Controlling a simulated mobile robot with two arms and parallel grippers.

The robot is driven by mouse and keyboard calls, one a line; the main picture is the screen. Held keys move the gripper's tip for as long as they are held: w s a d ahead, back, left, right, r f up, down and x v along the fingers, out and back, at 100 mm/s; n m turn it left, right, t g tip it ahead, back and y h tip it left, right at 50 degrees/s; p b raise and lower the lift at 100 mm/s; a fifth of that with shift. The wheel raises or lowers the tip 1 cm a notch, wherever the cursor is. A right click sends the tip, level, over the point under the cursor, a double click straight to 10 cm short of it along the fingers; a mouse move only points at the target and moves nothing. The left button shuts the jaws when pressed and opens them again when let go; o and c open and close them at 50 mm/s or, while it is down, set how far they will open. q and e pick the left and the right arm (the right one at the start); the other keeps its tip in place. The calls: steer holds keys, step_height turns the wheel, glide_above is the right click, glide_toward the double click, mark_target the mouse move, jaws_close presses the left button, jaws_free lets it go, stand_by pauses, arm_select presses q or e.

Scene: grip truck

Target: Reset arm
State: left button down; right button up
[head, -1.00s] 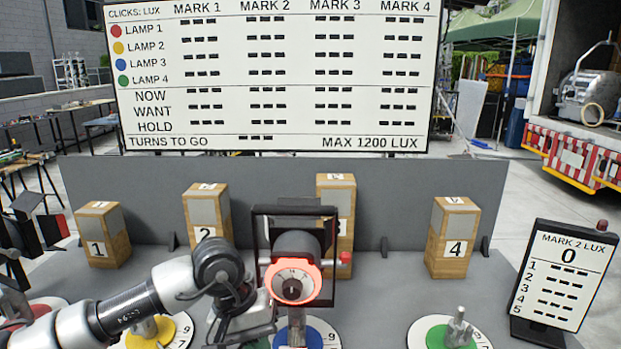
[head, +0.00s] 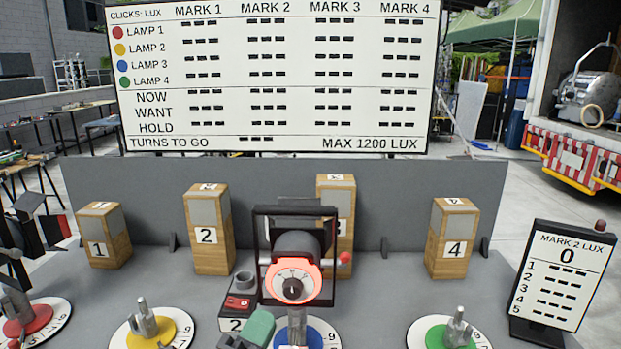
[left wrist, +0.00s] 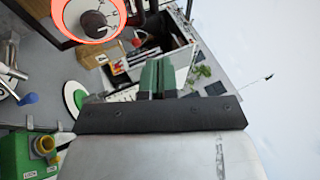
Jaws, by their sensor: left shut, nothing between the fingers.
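My left gripper (head: 262,327) shows at the bottom middle of the head view, its green fingers pointing up and to the right. The fingers also show in the left wrist view (left wrist: 157,75), closed together and empty. In the head view the gripper is below and left of the lamp (head: 295,255), which has an orange-ringed dial and a black frame. The dial (left wrist: 92,20) also shows at the top left of the left wrist view. The gripper appears to overlap a small box marked 2 (head: 238,303). I cannot tell whether they touch. My right gripper is not in view.
Knobs stand on a red (head: 27,322), a yellow (head: 152,330), a blue (head: 308,337) and a green disc (head: 450,334) along the front. Numbered wooden blocks, such as block 4 (head: 452,240), stand behind. A sign (head: 555,275) reading 0 stands at right.

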arm_select(q)
steer(key=s+a+f+n+g+y, duration=0.3)
steer(key=a+f+n+y, duration=0.15)
steer(key=f+n, duration=0.25)
steer(key=s+a+f+n+g+y, duration=0.25)
steer(key=a+f+n+y, duration=0.2)
steer(key=f+n, duration=0.25)
steer(key=s+a+f+n+g, duration=0.2)
steer(key=s+f+n+g, duration=0.3)
steer(key=s, duration=0.4)
steer(key=s+a+f+n+g, duration=0.25)
steer(key=s+f+g, duration=0.35)
steer(key=s, duration=0.3)
step_height(320, 180, down, 24)
steer(key=g, duration=0.1)
steer(key=s+a+f+g, duration=0.1)
steer(key=s+a+f, duration=0.1)
steer(key=s+f, duration=1.4)
step_height(320, 180, down, 2)
steer(key=shift+s+a+f, duration=0.1)
steer(key=shift+s+a, duration=0.05)
steer(key=shift+a, duration=0.15)
